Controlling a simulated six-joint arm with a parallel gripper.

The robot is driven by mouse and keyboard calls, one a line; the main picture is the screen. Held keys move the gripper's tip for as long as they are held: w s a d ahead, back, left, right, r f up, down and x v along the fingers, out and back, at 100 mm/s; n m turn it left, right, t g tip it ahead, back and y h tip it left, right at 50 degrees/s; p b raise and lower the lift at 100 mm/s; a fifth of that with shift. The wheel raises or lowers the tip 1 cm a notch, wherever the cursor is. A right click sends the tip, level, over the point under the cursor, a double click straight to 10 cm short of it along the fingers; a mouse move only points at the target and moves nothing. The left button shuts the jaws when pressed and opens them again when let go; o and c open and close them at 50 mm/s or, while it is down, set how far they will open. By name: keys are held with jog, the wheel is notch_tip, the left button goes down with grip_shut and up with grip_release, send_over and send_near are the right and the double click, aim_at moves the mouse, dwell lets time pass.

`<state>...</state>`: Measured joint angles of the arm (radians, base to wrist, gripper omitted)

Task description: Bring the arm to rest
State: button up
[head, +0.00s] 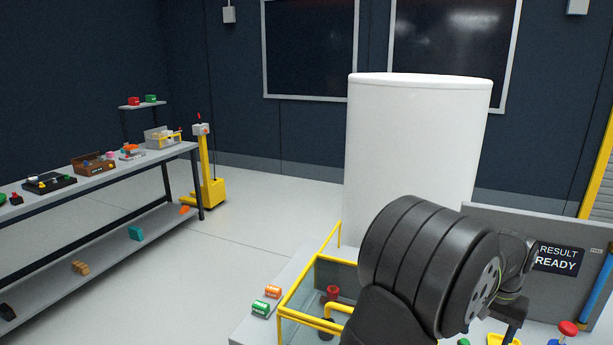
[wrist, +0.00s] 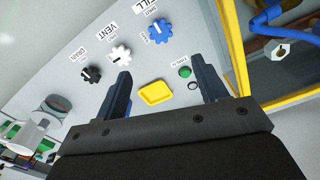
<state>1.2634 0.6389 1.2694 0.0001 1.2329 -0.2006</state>
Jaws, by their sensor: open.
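My gripper (wrist: 164,70) is open in the wrist view, its two dark fingers apart with nothing between the tips. It hangs over a pale panel with a blue FILL knob (wrist: 159,30), a white VENT knob (wrist: 120,54) and a dark DRAIN knob (wrist: 91,74). A yellow tray (wrist: 155,93) lies between and below the fingers. A green button (wrist: 185,72) is near the right finger. In the head view my dark arm is bent at the lower right and hides most of the panel.
A yellow-framed glass tank (head: 301,282) stands left of my arm, with a tall white cylinder (head: 415,140) behind. A screen (head: 557,258) reads RESULT READY. A red knob (head: 568,328) is at lower right. A shelf bench (head: 100,178) and yellow lift (head: 206,170) stand left.

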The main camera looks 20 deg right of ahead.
notch_tip(320, 180, down, 16)
jog(key=shift+n, duration=0.7)
notch_tip(320, 180, up, 18)
jog(key=m, duration=1.1)
jog(key=shift+d+f, duration=0.2)
jog(key=shift+f, duration=0.05)
dwell(2.3)
